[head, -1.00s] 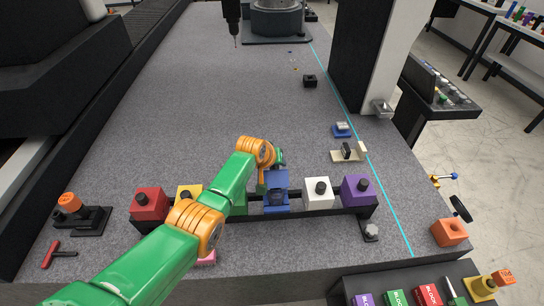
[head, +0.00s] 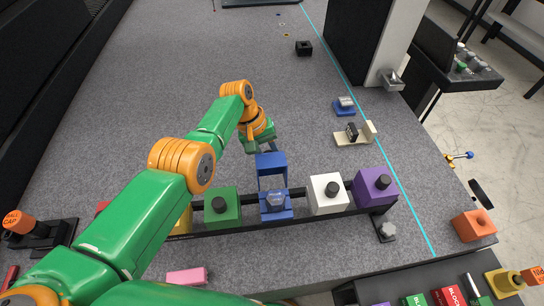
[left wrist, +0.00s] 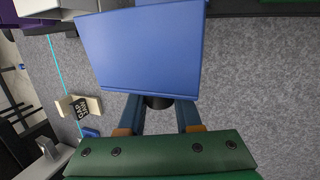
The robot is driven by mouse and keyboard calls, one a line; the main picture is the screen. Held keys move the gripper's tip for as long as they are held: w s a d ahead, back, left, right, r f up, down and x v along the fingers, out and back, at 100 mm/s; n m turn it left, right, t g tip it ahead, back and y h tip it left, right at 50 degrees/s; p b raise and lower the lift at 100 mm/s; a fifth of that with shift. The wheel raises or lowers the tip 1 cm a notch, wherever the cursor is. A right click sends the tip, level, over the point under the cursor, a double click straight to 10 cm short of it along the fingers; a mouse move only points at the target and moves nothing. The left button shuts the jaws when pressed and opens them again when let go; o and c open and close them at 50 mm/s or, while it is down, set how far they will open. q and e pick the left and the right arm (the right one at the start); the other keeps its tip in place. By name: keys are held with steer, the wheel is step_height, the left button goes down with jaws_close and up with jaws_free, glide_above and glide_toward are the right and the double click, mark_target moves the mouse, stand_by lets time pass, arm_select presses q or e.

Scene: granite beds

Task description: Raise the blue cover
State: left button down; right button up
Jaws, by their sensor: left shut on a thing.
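The blue cover (head: 271,163) stands raised above its blue base (head: 276,215) in the row of blocks, with an upright blue side strip between them. A grey piece (head: 276,199) shows uncovered in the base. My left gripper (head: 262,146) is at the top far edge of the cover. In the left wrist view the cover (left wrist: 140,48) fills the upper middle, and the fingers (left wrist: 159,108) are shut on a dark knob (left wrist: 157,101) at its edge. The cover partly hides the knob. My right gripper is not in view.
A green block (head: 222,215) stands left of the base; a white block (head: 327,205) and a purple block (head: 374,188) stand right, all on a black rail. A small blue item (head: 344,107) and a beige holder (head: 360,136) lie farther right.

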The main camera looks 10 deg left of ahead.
mark_target(266, 151)
arm_select(q)
steer(key=shift+f, duration=0.25)
stand_by(0.3)
steer(key=c, duration=0.6)
jaws_free()
steer(key=shift+s+r, duration=0.1)
steer(key=p+v, duration=0.3)
steer(key=v, duration=0.4)
steer(key=shift+r, duration=0.1)
